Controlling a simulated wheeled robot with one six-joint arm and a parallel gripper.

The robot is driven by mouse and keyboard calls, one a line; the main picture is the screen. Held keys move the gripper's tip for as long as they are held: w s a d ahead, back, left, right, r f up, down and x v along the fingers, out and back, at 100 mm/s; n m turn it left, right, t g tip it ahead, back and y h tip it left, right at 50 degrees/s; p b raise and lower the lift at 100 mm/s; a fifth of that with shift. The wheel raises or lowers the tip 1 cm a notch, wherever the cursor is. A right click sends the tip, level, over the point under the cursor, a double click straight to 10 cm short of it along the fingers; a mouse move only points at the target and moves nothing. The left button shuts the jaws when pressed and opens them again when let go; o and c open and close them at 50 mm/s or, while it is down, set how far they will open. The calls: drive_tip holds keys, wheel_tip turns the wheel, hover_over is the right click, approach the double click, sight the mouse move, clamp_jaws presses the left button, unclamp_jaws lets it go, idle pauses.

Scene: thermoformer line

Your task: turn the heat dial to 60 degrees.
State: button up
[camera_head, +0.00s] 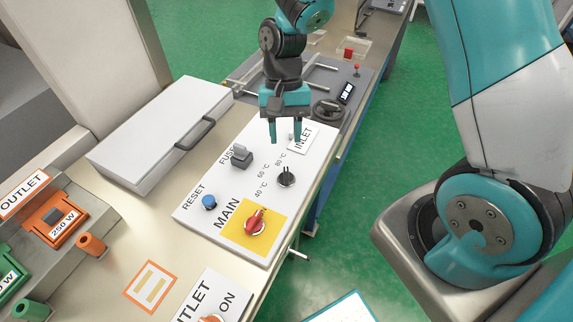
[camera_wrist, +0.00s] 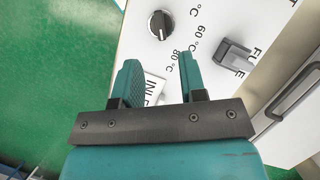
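The heat dial (camera_head: 286,176) is a small black knob with a pale line on it, on the white control panel (camera_head: 225,196). Printed marks 40, 60 and 80 °C stand beside it. Which mark the line points to is too small to tell. The dial also shows at the top of the wrist view (camera_wrist: 160,24). My gripper (camera_head: 287,139) is over the panel's far end, near the INLET label, apart from the dial. Its two teal fingers (camera_wrist: 158,78) are spread with nothing between them.
The panel also carries a red MAIN switch (camera_head: 255,222) on a yellow plate, a blue RESET button (camera_head: 209,202) and a grey FUSE block (camera_head: 241,156). A white lidded box with a handle (camera_head: 160,135) lies to the left. Green floor is beyond the table's right edge.

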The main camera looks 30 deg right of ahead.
sight(286, 173)
drive_tip(key=p+x, duration=0.1)
drive_tip(key=x, duration=0.8)
clamp_jaws()
